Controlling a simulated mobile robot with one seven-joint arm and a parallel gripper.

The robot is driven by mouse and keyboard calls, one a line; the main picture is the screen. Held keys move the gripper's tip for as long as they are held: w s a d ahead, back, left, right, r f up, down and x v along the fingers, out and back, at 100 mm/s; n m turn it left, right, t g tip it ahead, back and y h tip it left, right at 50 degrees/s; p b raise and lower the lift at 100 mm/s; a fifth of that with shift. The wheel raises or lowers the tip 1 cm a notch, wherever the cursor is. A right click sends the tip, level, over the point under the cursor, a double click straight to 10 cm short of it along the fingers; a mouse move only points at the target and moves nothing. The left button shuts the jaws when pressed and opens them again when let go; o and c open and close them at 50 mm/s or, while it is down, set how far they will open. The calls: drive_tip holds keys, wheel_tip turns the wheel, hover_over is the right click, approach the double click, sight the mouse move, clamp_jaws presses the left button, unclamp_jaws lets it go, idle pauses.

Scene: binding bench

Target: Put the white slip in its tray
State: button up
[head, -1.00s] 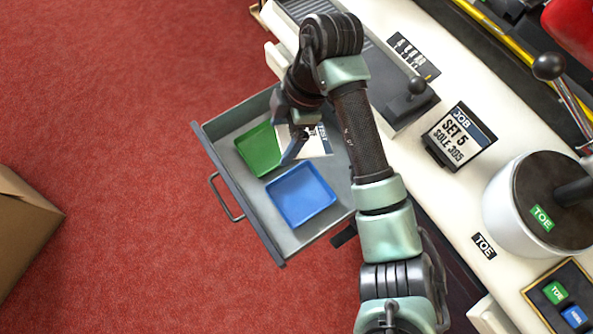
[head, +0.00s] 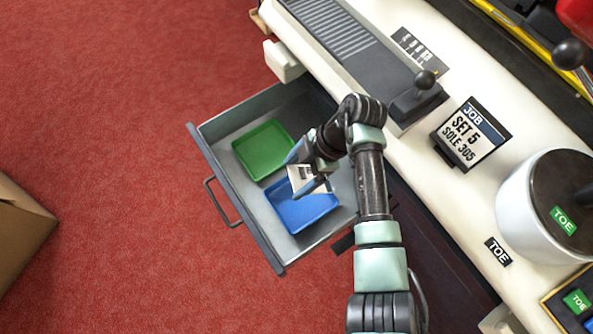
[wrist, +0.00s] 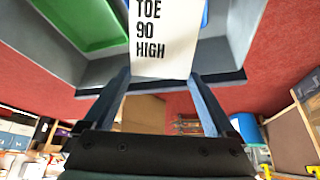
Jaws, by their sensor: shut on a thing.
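The white slip (head: 301,180) is held by my gripper (head: 306,170) over the open drawer, overlapping the upper edge of the blue tray (head: 312,213) in the head view. In the wrist view the slip (wrist: 165,30) reads "TOE 90 HIGH" and shows between the two fingers of my gripper (wrist: 158,100). The green tray (head: 262,150) lies up and left of the blue one and looks empty; it also shows in the wrist view (wrist: 90,22). The slip hides part of the blue tray. Its height above the tray is hard to tell.
The grey drawer (head: 236,200) is pulled out over red carpet. The white bench (head: 410,150) bears a job sign (head: 470,133) reading "SET 5 SOLE 305" and a white drum (head: 530,205) with a green TOE label. A cardboard box (head: 20,232) stands at far left.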

drive_tip(key=shift+f+b, duration=3.95)
drive_tip(key=shift+b, duration=1.2)
drive_tip(key=shift+f+b, duration=0.3)
drive_tip(key=shift+f, duration=1.65)
drive_tip(key=o, duration=1.1)
drive_tip(key=shift+s+a+r+p, duration=0.15)
drive_tip(key=shift+a+r+p, duration=0.35)
drive_tip(key=shift+p, duration=0.45)
drive_tip(key=shift+s+a+r+p, duration=0.15)
drive_tip(key=shift+a+r+p, duration=0.1)
drive_tip(key=shift+a+p, duration=0.4)
drive_tip(key=shift+s+a+r+p, duration=0.15)
drive_tip(key=shift+a+r+p, duration=0.25)
drive_tip(key=shift+p, duration=0.45)
drive_tip(key=shift+s+a+r+p, duration=0.15)
drive_tip(key=shift+a+p, duration=0.45)
drive_tip(key=shift+p, duration=0.15)
wheel_tip(320, 180, up, 8)
drive_tip(key=p, duration=1)
